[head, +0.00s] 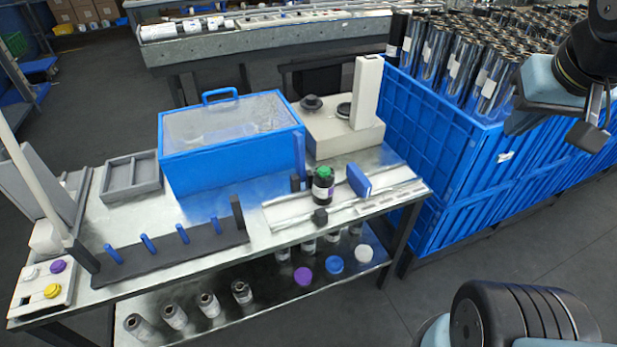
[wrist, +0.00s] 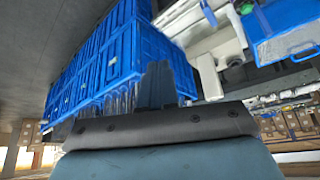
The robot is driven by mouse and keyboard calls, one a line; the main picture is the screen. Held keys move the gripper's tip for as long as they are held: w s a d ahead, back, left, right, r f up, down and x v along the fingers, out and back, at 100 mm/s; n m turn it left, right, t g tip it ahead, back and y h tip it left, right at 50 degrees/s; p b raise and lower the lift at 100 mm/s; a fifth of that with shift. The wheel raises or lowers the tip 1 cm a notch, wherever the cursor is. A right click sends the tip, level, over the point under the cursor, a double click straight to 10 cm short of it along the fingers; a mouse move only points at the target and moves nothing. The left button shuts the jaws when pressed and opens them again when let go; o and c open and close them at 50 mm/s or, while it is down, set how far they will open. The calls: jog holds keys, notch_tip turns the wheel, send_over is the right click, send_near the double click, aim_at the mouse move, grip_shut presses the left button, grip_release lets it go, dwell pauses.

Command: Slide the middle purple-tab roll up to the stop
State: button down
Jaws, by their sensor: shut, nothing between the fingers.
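A dark roll with a green top and a pale label (head: 323,186) stands upright on the pale railed plate (head: 375,205) at the right of the steel table. A blue upright block (head: 359,180) is just right of it, apart from it. A small dark block (head: 320,216) is in front of it. A purple disc (head: 302,276) is on the lower shelf; I cannot tell whether it belongs to a roll. No purple tab is clear on the table. My gripper (wrist: 158,85) is shut and empty in the wrist view, away from the table.
A blue clear-topped box (head: 232,140) and a beige machine (head: 343,130) stand behind the plate. A dark rack with blue pegs (head: 170,252) is left. A blue crate of rolls (head: 450,135) is right. A button box (head: 42,285) is far left.

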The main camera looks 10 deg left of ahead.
jog(key=w+a+f+n+g+h, duration=0.2)
jog(key=w+a+f+g+h, duration=0.35)
jog(key=w+f, duration=0.25)
jog(key=n+t+h, duration=0.5)
jog(key=n+t, duration=0.4)
jog(key=t, duration=0.6)
send_near(314, 183)
jog(key=s, duration=0.2)
jog(key=a, duration=0.1)
jog(key=shift+s+a+r+y, duration=0.1)
jog(key=shift+s+r+y, duration=0.15)
jog(key=shift+s+r, duration=0.15)
jog(key=shift+a+f+n, duration=0.2)
jog(key=shift+f+n, duration=0.1)
jog(key=shift+f, duration=0.05)
jog(key=x, duration=0.9)
jog(key=shift+w+d, duration=0.1)
jog(key=shift+w, duration=0.2)
